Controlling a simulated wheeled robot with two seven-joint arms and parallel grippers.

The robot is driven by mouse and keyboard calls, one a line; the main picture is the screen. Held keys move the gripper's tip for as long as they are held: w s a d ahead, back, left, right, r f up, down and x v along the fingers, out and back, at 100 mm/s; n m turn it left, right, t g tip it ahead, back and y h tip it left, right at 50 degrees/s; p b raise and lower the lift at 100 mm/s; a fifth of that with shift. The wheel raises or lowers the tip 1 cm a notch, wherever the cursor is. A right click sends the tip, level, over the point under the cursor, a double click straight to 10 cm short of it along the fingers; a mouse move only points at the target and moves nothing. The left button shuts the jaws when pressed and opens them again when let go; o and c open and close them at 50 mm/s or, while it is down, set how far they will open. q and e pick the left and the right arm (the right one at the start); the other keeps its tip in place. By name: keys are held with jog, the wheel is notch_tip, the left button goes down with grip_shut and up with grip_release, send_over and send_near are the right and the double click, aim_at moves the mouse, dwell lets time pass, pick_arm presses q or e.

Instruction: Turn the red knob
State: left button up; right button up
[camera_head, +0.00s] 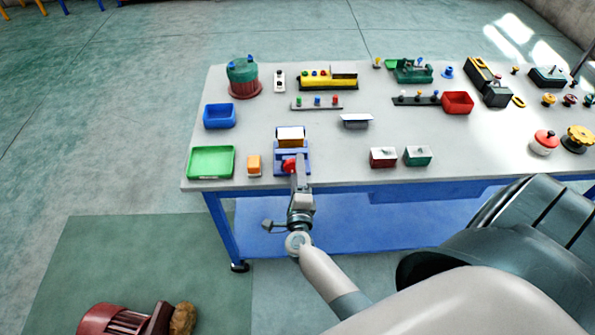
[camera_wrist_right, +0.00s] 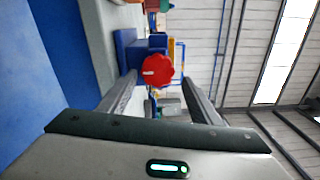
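The red knob (camera_wrist_right: 157,71) is round with a scalloped edge and a pale mark on its face. It sits on the front of a blue fixture (camera_head: 280,155) near the table's front edge; the knob also shows in the head view (camera_head: 289,166), partly covered by my right gripper. My right gripper (camera_wrist_right: 160,79) is open, its two fingers spread on either side of the knob in the wrist view, with a gap on each side. I cannot tell whether the fingertips reach past the knob's face. My left gripper is not in view.
A blue bin (camera_head: 219,116) is behind.

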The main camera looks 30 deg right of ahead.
jog(key=d+v, duration=0.1)
jog(key=v, duration=1.6)
jog(key=shift+s+a, duration=0.2)
jog(key=shift+s, duration=0.3)
jog(key=shift+f, duration=0.1)
